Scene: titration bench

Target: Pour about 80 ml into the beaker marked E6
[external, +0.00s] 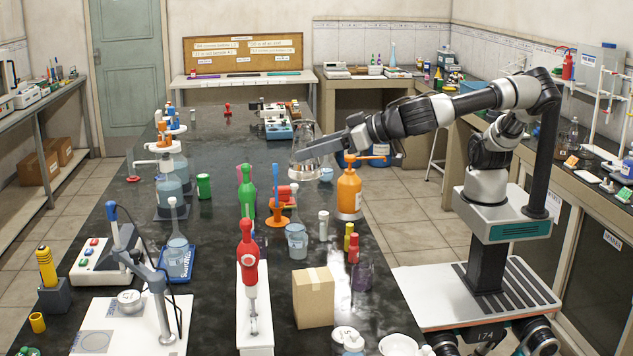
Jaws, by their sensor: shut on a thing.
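My gripper (303,152) is shut on a clear glass flask (306,133) with a wide base and narrower top. It holds the flask above the dark bench, left of the orange bottle. How much liquid the flask holds is hard to tell. A beaker with pale blue liquid (297,241) stands on the bench below, nearer the camera. A small light-blue vessel (326,174) stands farther back, under my forearm. A purple-tinted glass beaker (362,279) stands at the right edge. No E6 mark is readable on any of them.
An orange bottle with a pump top (349,192) stands close under my forearm. A green bottle (246,192), a blue-and-orange stand (276,205), a white cylinder (323,225) and a cardboard box (313,297) crowd the bench. Bare bench (222,172) shows left of the green bottle.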

